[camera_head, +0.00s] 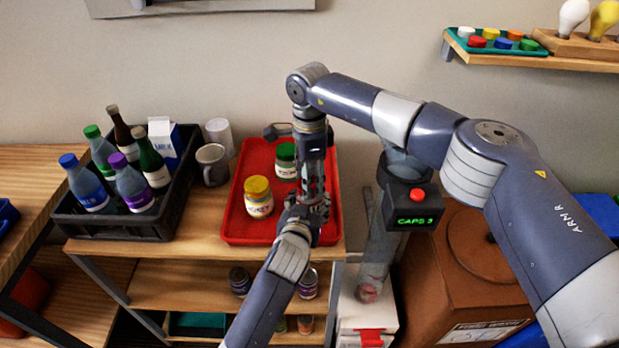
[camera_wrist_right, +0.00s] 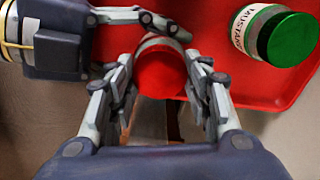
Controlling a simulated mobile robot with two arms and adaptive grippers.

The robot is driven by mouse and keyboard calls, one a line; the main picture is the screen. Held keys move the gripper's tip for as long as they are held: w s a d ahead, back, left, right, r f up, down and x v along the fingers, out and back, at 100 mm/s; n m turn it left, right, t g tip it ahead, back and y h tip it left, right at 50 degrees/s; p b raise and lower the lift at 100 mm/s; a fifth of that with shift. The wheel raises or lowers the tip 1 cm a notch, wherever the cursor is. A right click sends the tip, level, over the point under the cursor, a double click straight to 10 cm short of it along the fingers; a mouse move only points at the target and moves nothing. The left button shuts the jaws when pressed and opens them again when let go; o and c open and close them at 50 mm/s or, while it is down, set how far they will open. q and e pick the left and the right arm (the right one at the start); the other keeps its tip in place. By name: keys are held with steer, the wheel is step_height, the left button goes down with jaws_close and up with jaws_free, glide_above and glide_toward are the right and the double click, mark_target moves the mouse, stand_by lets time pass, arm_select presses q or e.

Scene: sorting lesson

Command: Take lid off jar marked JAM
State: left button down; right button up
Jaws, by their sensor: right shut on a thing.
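A red lid (camera_wrist_right: 170,75) sits between the fingers of my right gripper (camera_wrist_right: 168,88) in the right wrist view, with a pale jar (camera_wrist_right: 160,42) just behind it. My right gripper is shut on this lid. In the head view my arms hide this jar, and I cannot read its label. My left gripper (camera_wrist_right: 140,20) reaches in from the left in the right wrist view. One finger lies along the jar; the other is hidden, so its grip is unclear. In the head view my right gripper (camera_head: 312,185) points down over the red tray (camera_head: 237,225).
A yellow-lidded jar (camera_head: 258,198) and a green-lidded jar (camera_head: 285,160) stand on the tray beside the grippers. A dark crate of bottles (camera_head: 98,225) and a mug (camera_head: 212,163) stand left. A dark box (camera_head: 415,207) reading "CAPS 3" stands right.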

arm_select(q)
steer(key=shift+f, duration=0.1)
arm_select(e)
steer(key=n, duration=0.3)
steer(key=shift+n, duration=0.3)
steer(key=n, duration=1.1)
steer(key=shift+n, duration=0.4)
steer(key=shift+r, duration=0.1)
steer(key=shift+r, duration=1)
